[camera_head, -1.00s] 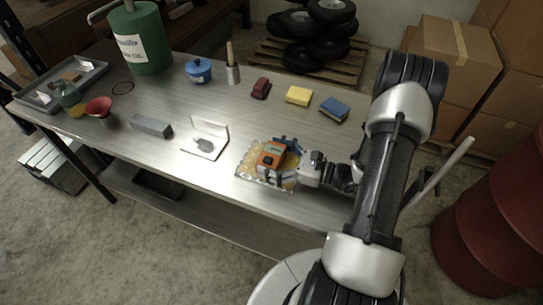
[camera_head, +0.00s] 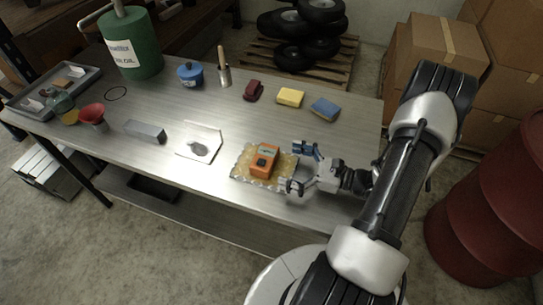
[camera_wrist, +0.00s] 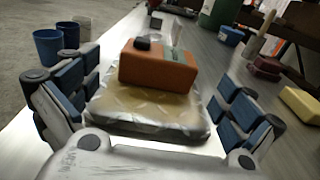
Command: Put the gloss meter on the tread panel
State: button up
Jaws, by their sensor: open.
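The gloss meter (camera_head: 265,160) is an orange box with a dark knob and a small display on top. It rests flat on a yellowish, silver-edged panel with a raised diamond-like pattern, which looks like the tread panel (camera_head: 240,177). In the wrist view the gloss meter (camera_wrist: 158,68) sits on the panel (camera_wrist: 150,108), straight ahead between my fingers. My gripper (camera_head: 297,167) is open and empty, at the panel's right edge. In the wrist view its blue-padded fingers (camera_wrist: 155,90) are spread wide, apart from the meter.
Left of the panel lie a silver plate (camera_head: 186,151) with a dark round patch and a grey block (camera_head: 145,131). Behind are a blue sponge (camera_head: 325,109), a yellow sponge (camera_head: 290,97) and a dark red object (camera_head: 253,91). The bench middle is mostly clear.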

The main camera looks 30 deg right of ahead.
jog(key=v, duration=0.4)
jog(key=shift+s+p, duration=0.1)
jog(key=shift+p, duration=0.2)
jog(key=shift+s+d+r, duration=0.1)
jog(key=shift+s, duration=0.05)
jog(key=s+a+r+n+g, duration=0.3)
jog(key=a+r+n+g, duration=1)
jog(key=a+n, duration=0.25)
jog(key=s+a+r+n+t+h, duration=0.4)
jog(key=s+r+n+h, duration=0.3)
jog(key=r+n+h, duration=0.3)
jog(key=n, duration=0.3)
jog(key=shift+h, duration=0.4)
jog(key=shift+s, duration=0.15)
